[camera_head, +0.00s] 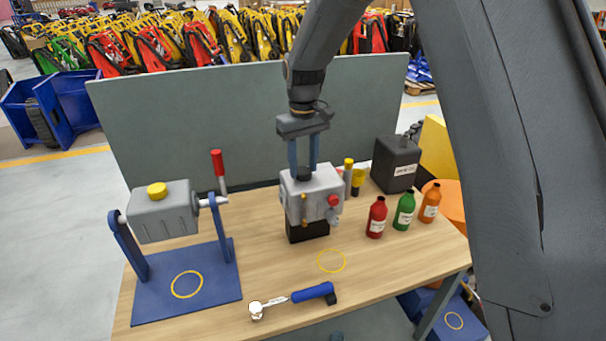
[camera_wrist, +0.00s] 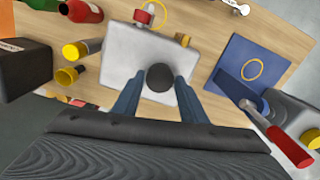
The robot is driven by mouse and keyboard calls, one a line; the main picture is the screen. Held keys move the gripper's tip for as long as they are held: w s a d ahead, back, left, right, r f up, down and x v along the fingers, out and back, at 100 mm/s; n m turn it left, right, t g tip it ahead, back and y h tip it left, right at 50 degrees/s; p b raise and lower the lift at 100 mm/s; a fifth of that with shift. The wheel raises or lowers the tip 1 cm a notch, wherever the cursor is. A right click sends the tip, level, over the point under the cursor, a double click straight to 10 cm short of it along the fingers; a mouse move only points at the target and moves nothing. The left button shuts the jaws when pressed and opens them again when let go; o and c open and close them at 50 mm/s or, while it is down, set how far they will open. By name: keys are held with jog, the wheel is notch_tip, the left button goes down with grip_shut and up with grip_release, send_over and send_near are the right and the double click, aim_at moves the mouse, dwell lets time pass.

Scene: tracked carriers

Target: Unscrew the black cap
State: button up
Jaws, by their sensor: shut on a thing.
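The black cap (camera_head: 304,174) sits on top of a light grey metal housing (camera_head: 318,197), which stands on a black block (camera_head: 307,231) on the table. My gripper (camera_head: 303,167) reaches straight down from above, and its two blue fingers are shut on the cap, one on each side. In the wrist view the round top of the cap (camera_wrist: 160,77) shows between the fingertips, with the grey housing (camera_wrist: 125,55) around it. The housing's front carries a red knob (camera_head: 334,200) and a brass-coloured fitting (camera_head: 303,208). The cap's lower edge is hard to make out.
Red (camera_head: 376,217), green (camera_head: 404,211) and orange (camera_head: 430,202) bottles stand right of the housing, before a black canister (camera_head: 396,164). A blue stand (camera_head: 188,287) holds a grey tank with a yellow cap at left. A blue-handled tool (camera_head: 292,299) lies in front. A panel stands behind.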

jog(key=shift+r+n, duration=0.2)
jog(key=shift+n, duration=2)
jog(key=shift+c, duration=0.2)
jog(key=shift+r, duration=0.2)
jog(key=shift+r, duration=1.2)
jog(key=shift+r, duration=0.1)
jog(key=shift+r, duration=1.65)
